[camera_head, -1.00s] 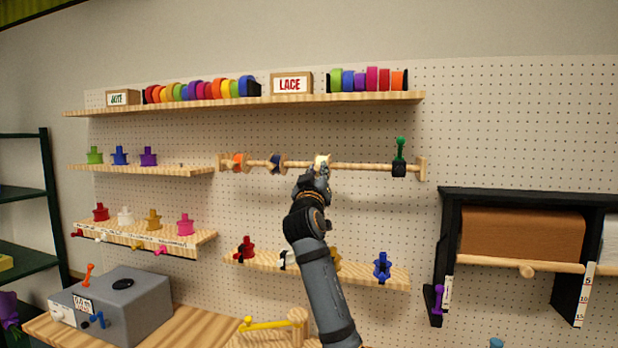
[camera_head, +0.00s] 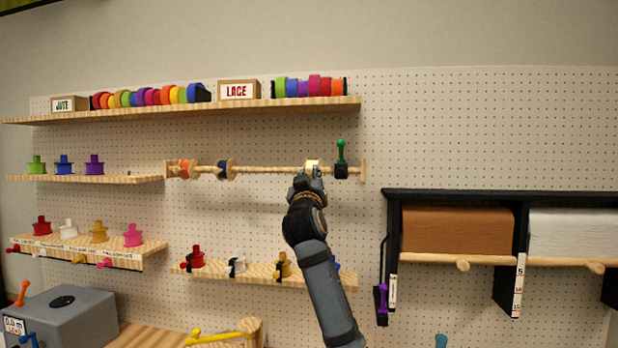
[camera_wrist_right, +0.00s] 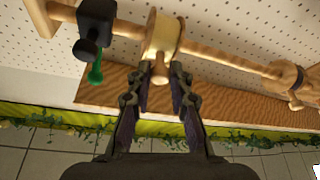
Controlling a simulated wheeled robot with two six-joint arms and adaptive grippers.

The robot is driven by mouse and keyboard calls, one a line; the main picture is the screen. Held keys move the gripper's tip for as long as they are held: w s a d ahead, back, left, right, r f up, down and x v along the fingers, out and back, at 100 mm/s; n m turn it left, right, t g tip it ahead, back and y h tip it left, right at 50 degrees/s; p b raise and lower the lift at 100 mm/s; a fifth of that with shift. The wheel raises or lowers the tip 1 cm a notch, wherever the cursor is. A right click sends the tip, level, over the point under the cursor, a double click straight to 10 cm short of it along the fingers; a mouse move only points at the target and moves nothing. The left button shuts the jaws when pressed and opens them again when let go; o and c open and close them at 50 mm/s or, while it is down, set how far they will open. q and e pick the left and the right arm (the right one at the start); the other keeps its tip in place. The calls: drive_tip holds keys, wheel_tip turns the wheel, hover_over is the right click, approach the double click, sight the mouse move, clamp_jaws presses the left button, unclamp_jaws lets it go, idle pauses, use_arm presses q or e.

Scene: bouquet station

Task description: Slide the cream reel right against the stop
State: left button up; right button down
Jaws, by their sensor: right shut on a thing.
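The cream reel (camera_head: 313,165) is on the wooden rod (camera_head: 270,170), in the right half of it. It also shows in the wrist view (camera_wrist_right: 163,35), where the picture is upside down. The stop (camera_head: 341,171) is a black block with a green knob, near the rod's right end; in the wrist view it (camera_wrist_right: 92,30) is on the left. A short piece of bare rod separates reel and stop. My right gripper (camera_wrist_right: 160,72) is shut on the cream reel from the front and below. My left gripper is not in view.
An orange reel (camera_head: 187,169) and a dark blue reel (camera_head: 224,169) sit at the rod's left end. A shelf of ribbons (camera_head: 240,106) runs above the rod, and a shelf with several spools (camera_head: 265,272) below. Paper rolls (camera_head: 458,231) hang at the right.

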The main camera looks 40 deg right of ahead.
drive_tip(key=c, duration=1.2)
unclamp_jaws()
drive_tip(key=v, duration=1.2)
